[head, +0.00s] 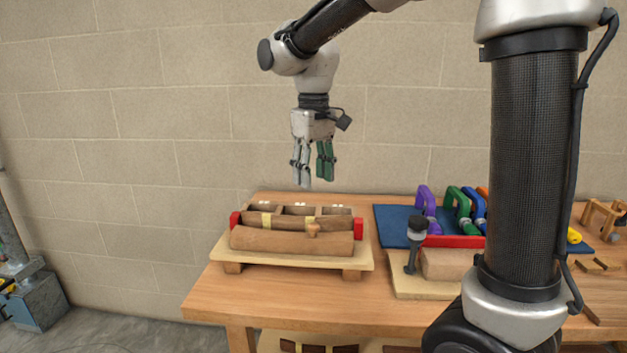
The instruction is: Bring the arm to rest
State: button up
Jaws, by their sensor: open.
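My gripper (314,172) hangs from the arm, pointing down, above the back edge of the workbench (270,291). Its fingers are spread apart with nothing between them. The form has a rounded wooden front, red end pieces and yellowish bands, and sits on a pale board (285,258) with feet.
A blue mat (391,221) at right carries purple (427,205), green (459,206) and blue clamps (478,207) beside a red bar. A black-headed mallet (415,240) stands near a wooden block (448,264). My arm column hides part of the right side. A block wall stands behind.

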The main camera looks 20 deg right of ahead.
jog(key=s+d+m+t, duration=0.2)
jog(key=s+d, duration=0.6)
jog(key=s, duration=0.2)
jog(key=s+d+f+m+t, duration=0.1)
jog(key=s+d+m+t, duration=0.1)
jog(key=s+d, duration=0.6)
jog(key=s, duration=0.3)
jog(key=shift+d+m, duration=0.2)
jog(key=shift+m, duration=0.1)
